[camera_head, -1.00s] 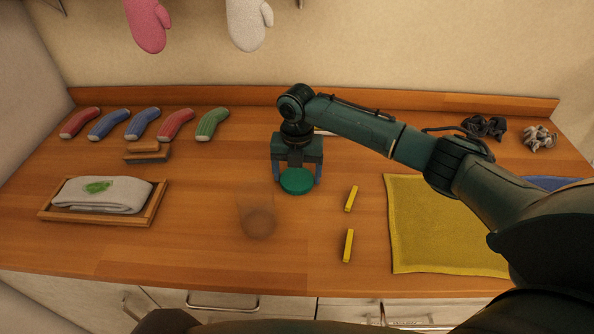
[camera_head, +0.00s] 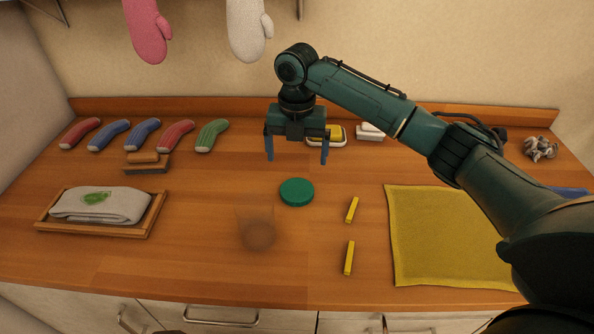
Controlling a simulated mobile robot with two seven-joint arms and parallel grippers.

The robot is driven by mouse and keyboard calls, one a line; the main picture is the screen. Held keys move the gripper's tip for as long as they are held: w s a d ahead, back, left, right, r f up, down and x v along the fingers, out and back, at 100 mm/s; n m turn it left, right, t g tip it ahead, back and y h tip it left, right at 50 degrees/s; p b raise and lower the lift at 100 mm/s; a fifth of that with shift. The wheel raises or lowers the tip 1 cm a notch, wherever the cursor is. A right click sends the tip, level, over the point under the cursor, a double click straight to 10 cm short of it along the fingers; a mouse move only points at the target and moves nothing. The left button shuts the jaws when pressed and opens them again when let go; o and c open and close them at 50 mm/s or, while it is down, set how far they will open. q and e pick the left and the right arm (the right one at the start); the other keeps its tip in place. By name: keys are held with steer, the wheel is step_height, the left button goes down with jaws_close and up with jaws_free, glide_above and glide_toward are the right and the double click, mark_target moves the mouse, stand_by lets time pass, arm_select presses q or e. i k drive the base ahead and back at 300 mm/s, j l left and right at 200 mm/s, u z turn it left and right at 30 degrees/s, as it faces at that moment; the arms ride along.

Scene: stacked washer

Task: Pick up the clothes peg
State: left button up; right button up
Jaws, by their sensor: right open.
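Two yellow clothes pegs lie apart on the wooden counter: one farther back (camera_head: 352,210) and one nearer the front edge (camera_head: 349,258). My right gripper (camera_head: 297,158) is open and empty, with its fingers pointing down. It hangs above the counter, behind and to the left of both pegs. A round green lid or disc (camera_head: 296,192) lies on the counter just in front of the gripper. My left gripper is not in view.
A transparent cup (camera_head: 257,232) stands left of the pegs. A yellow cloth (camera_head: 440,235) lies to their right. A wooden tray (camera_head: 150,215) holds a folded towel. Several socks (camera_head: 142,133), a brush (camera_head: 147,163) and a soap dish (camera_head: 327,142) lie farther back.

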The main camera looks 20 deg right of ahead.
mark_target(349, 255)
steer(key=k, duration=1)
